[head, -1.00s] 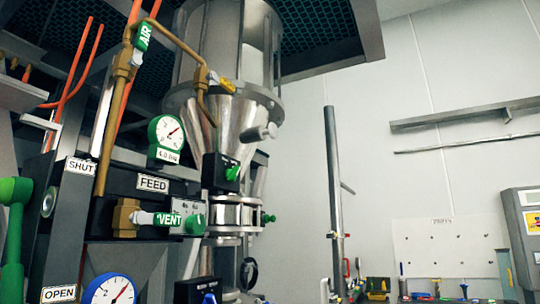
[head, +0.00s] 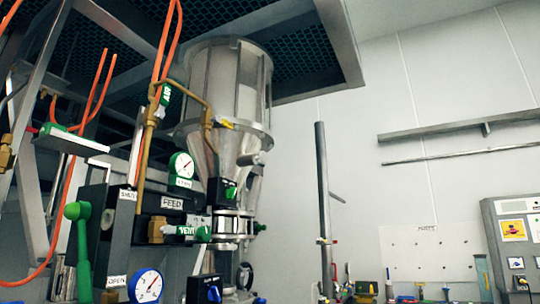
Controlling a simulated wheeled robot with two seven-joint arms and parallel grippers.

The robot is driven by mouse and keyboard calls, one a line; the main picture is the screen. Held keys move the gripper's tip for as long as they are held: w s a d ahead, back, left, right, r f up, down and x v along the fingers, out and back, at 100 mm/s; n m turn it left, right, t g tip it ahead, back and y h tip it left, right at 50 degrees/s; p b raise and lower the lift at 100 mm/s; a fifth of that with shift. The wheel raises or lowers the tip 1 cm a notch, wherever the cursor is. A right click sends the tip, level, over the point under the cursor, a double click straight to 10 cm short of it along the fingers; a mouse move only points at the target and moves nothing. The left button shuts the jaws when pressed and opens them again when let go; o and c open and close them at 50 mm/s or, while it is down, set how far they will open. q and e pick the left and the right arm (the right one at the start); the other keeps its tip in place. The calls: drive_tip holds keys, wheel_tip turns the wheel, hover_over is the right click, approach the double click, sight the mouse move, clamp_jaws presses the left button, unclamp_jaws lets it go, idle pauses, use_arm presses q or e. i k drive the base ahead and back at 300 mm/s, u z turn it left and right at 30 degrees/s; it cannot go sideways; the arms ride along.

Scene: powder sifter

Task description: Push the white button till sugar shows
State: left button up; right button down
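The sifter machine stands left of centre, with a large clear-walled metal hopper (head: 222,85) above a steel cone. Below the cone is a clamped steel ring section (head: 232,224). A panel labelled FEED (head: 172,203) sits to its left, beside a green-and-white VENT valve (head: 186,230). I cannot make out a white button in this view. No sugar can be made out. Neither of my grippers is in view.
A green lever (head: 80,245) stands at the left, with a white-faced round gauge (head: 181,165) and a blue-rimmed gauge (head: 146,286) nearby. A steel post (head: 323,200) stands right of the machine. A grey control cabinet (head: 515,240) is at the right edge.

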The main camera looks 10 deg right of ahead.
sight(262, 157)
drive_tip(key=u, duration=0.35)
drive_tip(key=i, duration=1.1)
drive_tip(key=z, duration=0.35)
